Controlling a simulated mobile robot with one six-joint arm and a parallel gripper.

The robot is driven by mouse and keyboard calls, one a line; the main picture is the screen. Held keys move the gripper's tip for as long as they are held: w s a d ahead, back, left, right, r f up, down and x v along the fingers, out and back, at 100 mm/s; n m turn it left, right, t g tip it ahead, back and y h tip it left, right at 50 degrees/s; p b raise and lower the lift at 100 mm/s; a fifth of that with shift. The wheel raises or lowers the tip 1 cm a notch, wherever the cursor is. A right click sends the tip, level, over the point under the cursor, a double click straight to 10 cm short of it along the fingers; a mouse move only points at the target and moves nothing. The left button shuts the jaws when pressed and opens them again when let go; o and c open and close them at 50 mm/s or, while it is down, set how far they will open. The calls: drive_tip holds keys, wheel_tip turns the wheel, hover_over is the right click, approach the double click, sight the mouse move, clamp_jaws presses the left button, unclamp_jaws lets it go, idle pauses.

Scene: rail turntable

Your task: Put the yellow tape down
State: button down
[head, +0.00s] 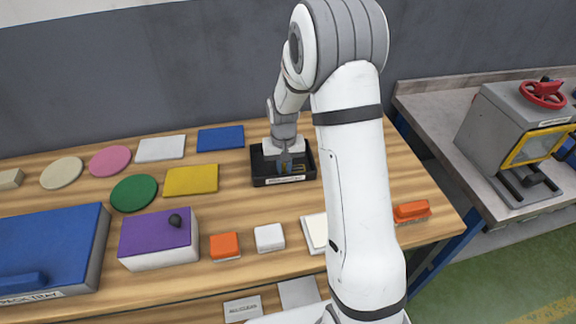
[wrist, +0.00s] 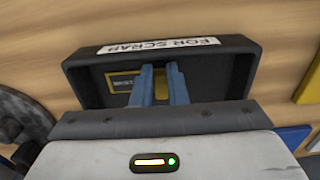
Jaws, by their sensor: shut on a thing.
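My gripper (head: 284,163) points down into a small black tray (head: 262,180); in the wrist view its two blue fingers (wrist: 160,74) reach inside the tray (wrist: 230,53). The gripper is shut on the yellow tape (wrist: 161,90), of which only a narrow strip shows between the fingers. I cannot tell whether the tape touches the tray floor. The tray's front wall carries a white label reading "FOR SCRAP" (wrist: 160,45). A dark plate with a yellow frame (wrist: 122,82) lies inside the tray, left of the fingers.
The wooden bench holds a yellow pad (head: 191,180), a blue pad (head: 220,138), a green disc (head: 134,193), a purple-topped box (head: 158,240), a blue case (head: 50,248), and small orange (head: 224,245) and white blocks (head: 269,237). A grey machine (head: 510,130) stands right. My arm hides some bench.

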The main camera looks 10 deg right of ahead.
drive_tip(key=shift+f, duration=0.25)
drive_tip(key=c, duration=1.4)
unclamp_jaws()
drive_tip(key=shift+r, duration=0.1)
drive_tip(key=shift+c, duration=0.2)
wheel_tip(320, 180, up, 12)
drive_tip(key=s+d+r+t, duration=0.1)
drive_tip(key=s+r, duration=0.3)
drive_tip(key=s, duration=0.8)
drive_tip(key=s+d+r+t, duration=0.1)
drive_tip(key=s+r+t, duration=0.1)
drive_tip(key=s, duration=1.1)
drive_tip(key=shift+r+n+b, duration=0.35)
drive_tip(key=shift+r+n, duration=0.05)
drive_tip(key=shift+r, duration=0.5)
drive_tip(key=shift+a, duration=0.1)
